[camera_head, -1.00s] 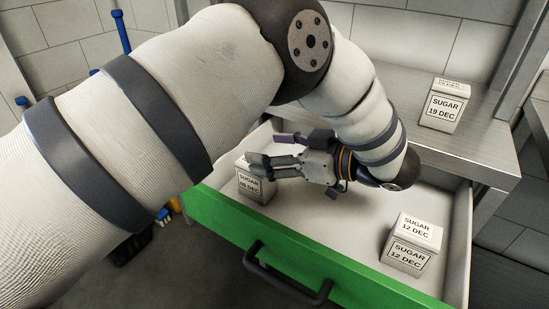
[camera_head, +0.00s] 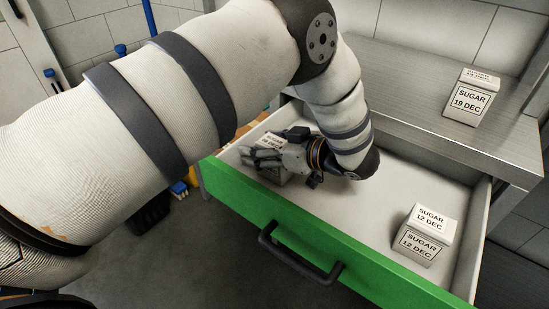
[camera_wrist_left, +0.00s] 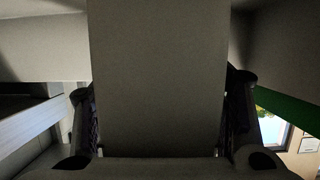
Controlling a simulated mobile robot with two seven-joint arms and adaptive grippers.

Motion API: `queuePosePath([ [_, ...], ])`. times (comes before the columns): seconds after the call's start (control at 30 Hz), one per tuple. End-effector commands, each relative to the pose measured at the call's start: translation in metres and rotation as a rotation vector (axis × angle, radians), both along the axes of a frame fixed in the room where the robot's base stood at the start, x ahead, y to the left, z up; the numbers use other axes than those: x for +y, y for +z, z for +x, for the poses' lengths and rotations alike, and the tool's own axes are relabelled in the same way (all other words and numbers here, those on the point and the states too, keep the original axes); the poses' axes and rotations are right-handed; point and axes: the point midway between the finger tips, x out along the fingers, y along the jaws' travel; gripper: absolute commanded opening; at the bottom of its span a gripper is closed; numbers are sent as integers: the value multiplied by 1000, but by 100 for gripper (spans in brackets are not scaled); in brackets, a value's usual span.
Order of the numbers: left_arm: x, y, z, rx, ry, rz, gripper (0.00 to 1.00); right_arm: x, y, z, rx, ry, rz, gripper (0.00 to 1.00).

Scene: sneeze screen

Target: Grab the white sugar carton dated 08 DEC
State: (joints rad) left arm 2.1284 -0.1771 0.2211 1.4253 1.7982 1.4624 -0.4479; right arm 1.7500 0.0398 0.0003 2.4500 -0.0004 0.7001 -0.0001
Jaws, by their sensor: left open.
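A white sugar carton (camera_head: 273,177) stands in the left end of the open drawer. In the left wrist view, a plain pale carton face (camera_wrist_left: 158,75) fills the space between the two fingers (camera_wrist_left: 160,120), one on each side. Contact cannot be told. Another white sugar carton (camera_head: 425,235), marked 12 DEC, stands in the drawer's right end. A third (camera_head: 470,97), marked 19 DEC, stands on the counter.
The drawer has a green front (camera_head: 225,195) with a dark handle (camera_head: 297,255). Its walls surround the gripper and both cartons inside. The drawer floor (camera_head: 385,190) between those cartons is clear. The grey metal counter (camera_head: 410,75) lies behind and above the drawer.

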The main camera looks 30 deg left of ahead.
Motion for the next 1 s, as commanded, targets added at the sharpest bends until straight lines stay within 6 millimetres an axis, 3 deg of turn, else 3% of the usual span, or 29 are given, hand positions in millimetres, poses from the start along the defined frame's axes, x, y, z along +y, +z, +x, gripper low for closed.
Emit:
queuePosePath([
  [0.03, 0, 0, 0, 0, 0, 0, 65, 0, 0, 0, 1, 0, 0, 40],
  [0.3, 0, 0, 0, 0, 0, 0, 4, 0, 0, 0, 1, -1, 0, 40],
  [0.67, 0, 10, 1, -5, 1, 1, 4, 0, 2, 2, -6, -1, 0, 40],
  [0.8, 0, 39, 1, -11, 1, 0, 4, 0, 7, 7, -26, -1, 0, 40],
  [1.0, -26, 101, -41, -23, -1, 0, 4, 0, 28, 31, -113, -1, -1, 40],
])
